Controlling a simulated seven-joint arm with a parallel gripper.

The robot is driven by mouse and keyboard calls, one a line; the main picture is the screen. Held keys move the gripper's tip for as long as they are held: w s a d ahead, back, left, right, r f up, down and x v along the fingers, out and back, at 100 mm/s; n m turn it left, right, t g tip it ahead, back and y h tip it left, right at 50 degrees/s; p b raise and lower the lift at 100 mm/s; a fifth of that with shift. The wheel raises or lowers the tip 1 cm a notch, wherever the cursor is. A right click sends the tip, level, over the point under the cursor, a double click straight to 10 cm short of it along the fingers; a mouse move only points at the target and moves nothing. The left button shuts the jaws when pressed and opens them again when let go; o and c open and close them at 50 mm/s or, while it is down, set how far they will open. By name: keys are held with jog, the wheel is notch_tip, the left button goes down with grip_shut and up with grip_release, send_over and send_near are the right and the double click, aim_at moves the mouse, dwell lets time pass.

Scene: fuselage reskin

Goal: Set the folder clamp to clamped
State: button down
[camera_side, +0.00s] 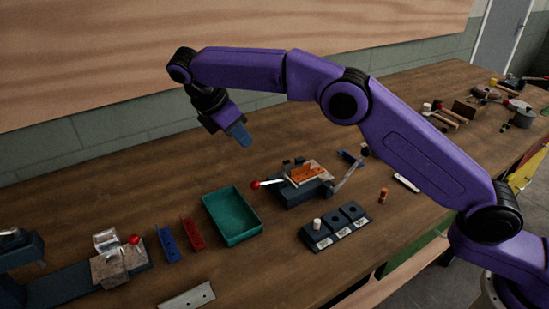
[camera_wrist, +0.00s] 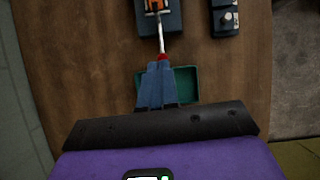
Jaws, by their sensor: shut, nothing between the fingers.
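A dark blue fixture (camera_side: 300,192) stands mid-bench with an orange plate (camera_side: 307,172) on it. I take it for the folder with its clamp. A lever with a red ball knob (camera_side: 256,185) sticks out low to its left. In the wrist view, the red knob (camera_wrist: 162,57) shows just beyond my fingertips, with the orange plate (camera_wrist: 158,5) at the top edge. My gripper (camera_side: 246,144) is shut and empty, pointing down in the air above the bench, apart from the knob. Its blue fingers (camera_wrist: 158,68) lie together and partly cover the green tray.
Blue (camera_side: 167,244) and red (camera_side: 192,235) strips and another red-knobbed device (camera_side: 110,267) are at left. A grey metal bar (camera_side: 341,180) angles up beside the fixture.

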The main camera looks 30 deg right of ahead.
send_near(276, 181)
jog(key=shift+w+d, duration=0.1)
jog(key=shift+d, duration=0.25)
jog(key=shift+w+d+f, duration=0.1)
jog(key=shift+d+f, duration=0.05)
jog(key=shift+d, duration=0.4)
jog(key=shift+d+f, duration=0.15)
jog(key=shift+d, duration=0.4)
jog(key=shift+d+f, duration=0.25)
jog(key=shift+d, duration=0.55)
jog(key=shift+d+r+y, duration=0.1)
jog(key=shift+d+y, duration=0.15)
jog(key=shift+y, duration=0.15)
jog(key=shift+d+y, duration=0.35)
jog(key=shift+y, duration=0.05)
